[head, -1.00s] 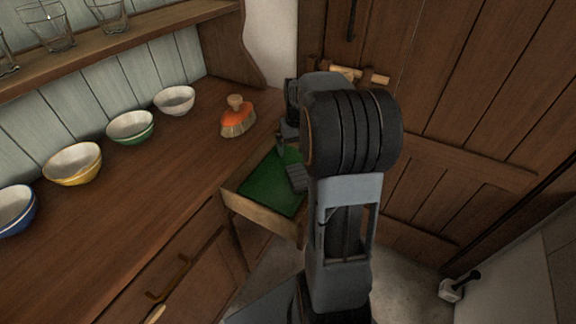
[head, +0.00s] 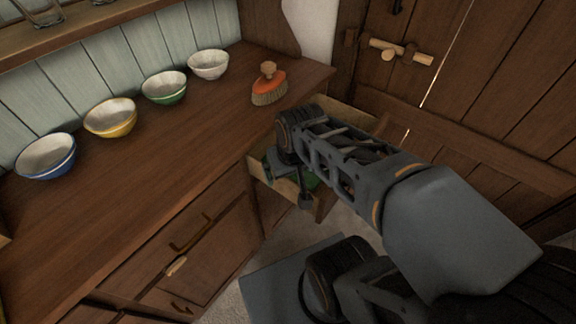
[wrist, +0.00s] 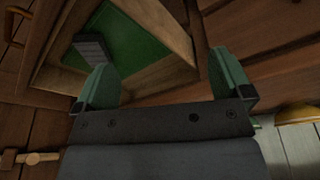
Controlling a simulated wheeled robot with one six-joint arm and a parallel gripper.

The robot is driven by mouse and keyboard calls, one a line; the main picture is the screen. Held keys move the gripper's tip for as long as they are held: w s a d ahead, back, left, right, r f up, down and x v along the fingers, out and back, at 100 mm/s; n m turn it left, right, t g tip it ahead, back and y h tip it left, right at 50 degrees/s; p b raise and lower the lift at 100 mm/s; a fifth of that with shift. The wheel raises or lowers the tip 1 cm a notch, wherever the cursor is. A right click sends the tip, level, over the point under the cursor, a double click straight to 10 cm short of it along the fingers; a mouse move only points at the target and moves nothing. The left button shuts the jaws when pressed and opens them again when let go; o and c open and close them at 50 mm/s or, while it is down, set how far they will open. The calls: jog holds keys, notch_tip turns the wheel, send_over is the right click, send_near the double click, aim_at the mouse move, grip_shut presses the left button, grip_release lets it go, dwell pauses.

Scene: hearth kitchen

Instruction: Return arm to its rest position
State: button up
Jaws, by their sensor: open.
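My gripper (wrist: 162,68) is open, its two green fingers apart with nothing between them in the wrist view. In the head view my gripper (head: 290,182) hangs by the open drawer (head: 264,184), and my arm hides much of the drawer. My arm reaches from the lower right toward the counter's right end. In the wrist view the drawer (wrist: 150,82) has a green lining and holds a grey ribbed block (wrist: 92,47) near its left corner. I cannot tell how far the fingers are from the drawer rim.
An orange brush (head: 269,86) stands on the counter (head: 150,170) near its right end. Blue (head: 46,157), yellow (head: 110,118), green (head: 164,88) and white (head: 208,65) bowls line the counter's back. A wooden door (head: 490,80) with a latch stands behind my arm.

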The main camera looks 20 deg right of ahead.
notch_tip(320, 180, up, 14)
jog(key=p, duration=1.2)
jog(key=shift+s+a+f+t, duration=0.15)
jog(key=shift+s+a+t, duration=0.05)
jog(key=shift+t, duration=0.1)
